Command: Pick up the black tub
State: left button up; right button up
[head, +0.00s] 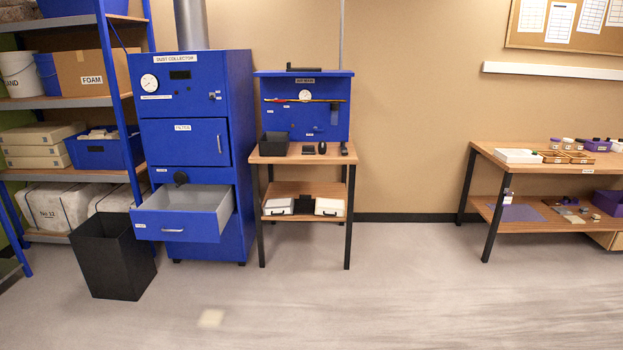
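A small black open-topped tub (274,145) stands on the left part of the top of a small wooden workbench (303,158). It stands upright, in front of the blue back panel. I cannot see into it well enough to tell if it holds anything. A much larger black bin (113,262) stands on the floor at the left. Neither of my grippers is in view.
The blue dust collector (196,140) stands left of the workbench, its lower drawer (184,213) pulled open. Small black items (315,148) lie right of the tub. Blue shelving (75,103) is at far left, another table (540,165) at right. The floor in front is clear.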

aim_at(271, 144)
jog(key=i, duration=0.9)
jog(key=i+u, duration=0.15)
jog(key=i, duration=0.75)
jog(key=i+l, duration=0.15)
jog(key=i, duration=0.7)
jog(key=i+j+u, duration=0.1)
jog(key=i+u, duration=0.2)
jog(key=i, duration=0.2)
jog(key=i+u, duration=0.3)
jog(key=i, duration=0.2)
jog(key=i+l+u, duration=0.3)
jog(key=i, duration=0.2)
jog(key=i+l+u, duration=0.3)
jog(key=i, duration=0.2)
jog(key=i+l+u, duration=0.3)
jog(key=i, duration=0.15)
